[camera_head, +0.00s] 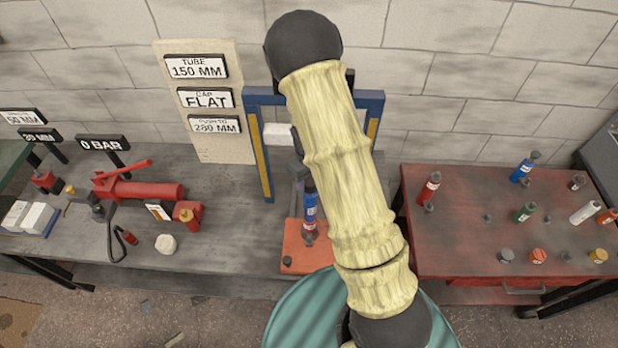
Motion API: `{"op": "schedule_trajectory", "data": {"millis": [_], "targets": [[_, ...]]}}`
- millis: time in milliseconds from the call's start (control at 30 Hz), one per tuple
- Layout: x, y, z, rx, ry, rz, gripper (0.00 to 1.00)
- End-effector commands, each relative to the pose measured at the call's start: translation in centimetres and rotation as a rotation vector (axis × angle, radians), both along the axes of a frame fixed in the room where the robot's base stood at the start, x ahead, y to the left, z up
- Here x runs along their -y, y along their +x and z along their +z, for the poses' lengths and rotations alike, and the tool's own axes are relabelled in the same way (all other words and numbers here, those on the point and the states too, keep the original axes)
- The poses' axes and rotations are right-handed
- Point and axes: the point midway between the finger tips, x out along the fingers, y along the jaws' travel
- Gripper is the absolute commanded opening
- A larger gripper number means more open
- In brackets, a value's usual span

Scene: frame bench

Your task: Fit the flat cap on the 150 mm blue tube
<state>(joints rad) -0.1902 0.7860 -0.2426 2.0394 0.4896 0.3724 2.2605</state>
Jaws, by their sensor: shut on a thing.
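A blue tube (310,207) with a white label stands upright on the red part (310,229) of the press, above its orange base plate (303,257). My forearm in its cream cover crosses the middle of the view and hides much of the press. My gripper (304,178) shows only as a dark shape at the tube's upper end, partly behind the arm. It is shut on a small dark piece, seemingly the flat cap. Whether this piece touches the tube is too small to tell.
The blue press frame (259,150) rises around the tube. A red hand pump (140,190) stands left on the grey bench (225,225). The right red table (460,240) holds another blue tube (522,171), a red tube (429,187), a green tube (525,212) and several caps.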

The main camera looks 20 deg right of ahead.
Motion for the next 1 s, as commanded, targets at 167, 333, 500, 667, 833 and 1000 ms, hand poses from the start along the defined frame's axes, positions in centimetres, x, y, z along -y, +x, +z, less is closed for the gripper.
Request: {"op": "schedule_trajectory", "data": {"millis": [167, 333, 500, 667, 833, 1000], "targets": [[0.0, 0.0, -0.4, 0.000, 0.000, 0.001, 0.17], [0.0, 0.0, -0.8, 0.000, 0.000, 0.001, 0.17], [0.0, 0.0, -1.1, 0.000, 0.000, 0.000, 0.17], [0.0, 0.0, -1.4, 0.000, 0.000, 0.000, 0.17], [0.0, 0.0, -1.8, 0.000, 0.000, -0.001, 0.17], [0.0, 0.0, -2.1, 0.000, 0.000, -0.001, 0.17]]}}
